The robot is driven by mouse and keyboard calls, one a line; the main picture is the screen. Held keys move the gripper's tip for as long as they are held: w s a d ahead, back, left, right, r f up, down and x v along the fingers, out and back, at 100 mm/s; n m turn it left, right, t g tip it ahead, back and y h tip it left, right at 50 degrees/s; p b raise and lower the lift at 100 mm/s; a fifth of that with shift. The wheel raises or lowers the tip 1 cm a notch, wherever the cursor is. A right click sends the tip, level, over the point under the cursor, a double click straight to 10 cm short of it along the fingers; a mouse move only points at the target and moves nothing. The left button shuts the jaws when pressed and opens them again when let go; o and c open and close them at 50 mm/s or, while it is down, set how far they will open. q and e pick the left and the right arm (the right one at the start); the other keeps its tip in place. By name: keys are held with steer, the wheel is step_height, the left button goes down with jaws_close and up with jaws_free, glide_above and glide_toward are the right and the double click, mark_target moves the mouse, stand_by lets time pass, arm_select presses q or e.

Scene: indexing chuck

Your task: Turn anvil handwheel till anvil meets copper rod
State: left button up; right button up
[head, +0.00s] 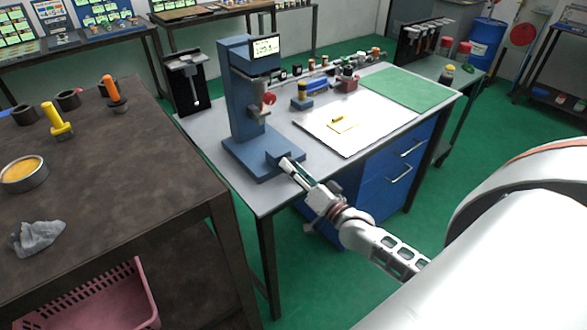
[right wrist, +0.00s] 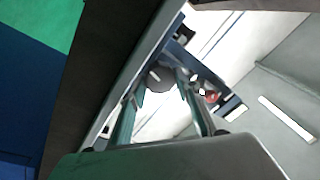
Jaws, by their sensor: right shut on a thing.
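The blue bench device (head: 238,100) stands upright on the grey table, with a screen (head: 265,46) at its top and a red part (head: 269,98) on its front. My right gripper (head: 285,163) reaches the front of its blue base (head: 236,152). In the right wrist view the two fingers (right wrist: 160,100) close around a dark grey rounded piece (right wrist: 160,77), which appears to be the anvil handwheel. The fingers hide most of the wheel in the head view. I cannot make out the copper rod or the anvil's gap. My left gripper is out of view.
A white board (head: 370,128) with a yellow item and a green mat (head: 405,88) lie right of the device. Small parts line the table's back. A dark brown table (head: 130,165) stands close on the left. Blue drawers (head: 385,178) sit under the grey table.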

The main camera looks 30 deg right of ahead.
steer(key=shift+m, duration=0.3)
steer(key=o, duration=0.8)
step_height(320, 180, up, 10)
stand_by(0.4)
